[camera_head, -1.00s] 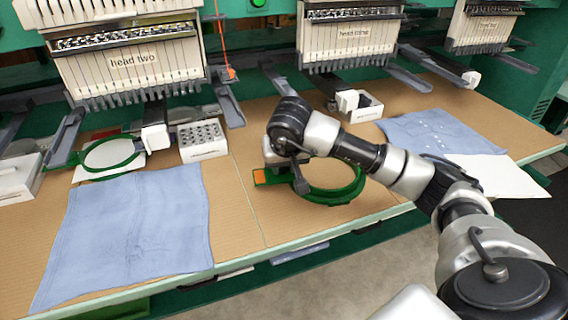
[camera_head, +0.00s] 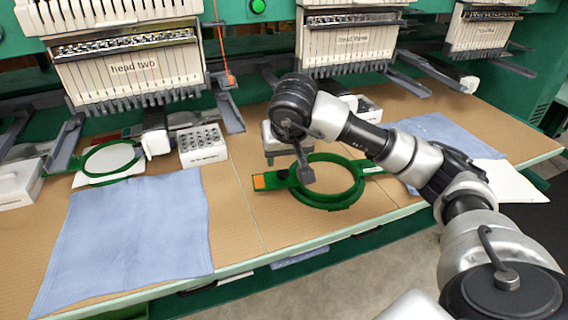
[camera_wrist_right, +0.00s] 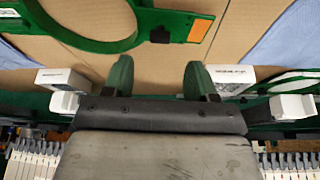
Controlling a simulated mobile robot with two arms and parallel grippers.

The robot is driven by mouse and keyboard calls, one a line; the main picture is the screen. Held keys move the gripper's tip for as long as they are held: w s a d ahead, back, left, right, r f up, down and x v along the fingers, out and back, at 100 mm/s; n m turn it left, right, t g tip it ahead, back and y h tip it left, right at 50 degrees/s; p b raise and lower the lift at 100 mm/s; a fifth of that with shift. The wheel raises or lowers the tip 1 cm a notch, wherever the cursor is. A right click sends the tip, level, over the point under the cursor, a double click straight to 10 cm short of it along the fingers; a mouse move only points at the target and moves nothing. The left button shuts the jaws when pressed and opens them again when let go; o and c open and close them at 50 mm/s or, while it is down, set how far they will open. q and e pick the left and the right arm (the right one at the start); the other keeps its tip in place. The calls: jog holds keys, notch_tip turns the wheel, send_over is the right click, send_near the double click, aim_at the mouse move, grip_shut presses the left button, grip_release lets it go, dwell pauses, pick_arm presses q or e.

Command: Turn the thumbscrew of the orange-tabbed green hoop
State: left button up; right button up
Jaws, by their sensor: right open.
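The green hoop (camera_head: 328,205) lies flat on the tan table in the head view. Its orange tab (camera_head: 259,182) is at its left end, with the dark thumbscrew (camera_head: 283,174) between tab and ring. In the wrist view the orange tab (camera_wrist_right: 200,30), the thumbscrew (camera_wrist_right: 160,35) and part of the hoop (camera_wrist_right: 85,45) show at the top. My right gripper (camera_wrist_right: 158,78) is open, its two green-faced fingers apart with nothing between them. The thumbscrew lies beyond the fingertips, apart from them. In the head view my wrist hides part of the gripper. My left gripper is not in view.
A blue cloth (camera_head: 125,240) lies to the left, another (camera_head: 440,135) to the right. A bobbin box (camera_head: 203,147) stands behind the hoop at left. Embroidery heads (camera_head: 130,70) overhang the back. A second green hoop (camera_head: 108,158) lies at far left. Table in front of the tab is clear.

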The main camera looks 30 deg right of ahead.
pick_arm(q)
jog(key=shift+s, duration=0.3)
pick_arm(e)
jog(key=v, duration=0.4)
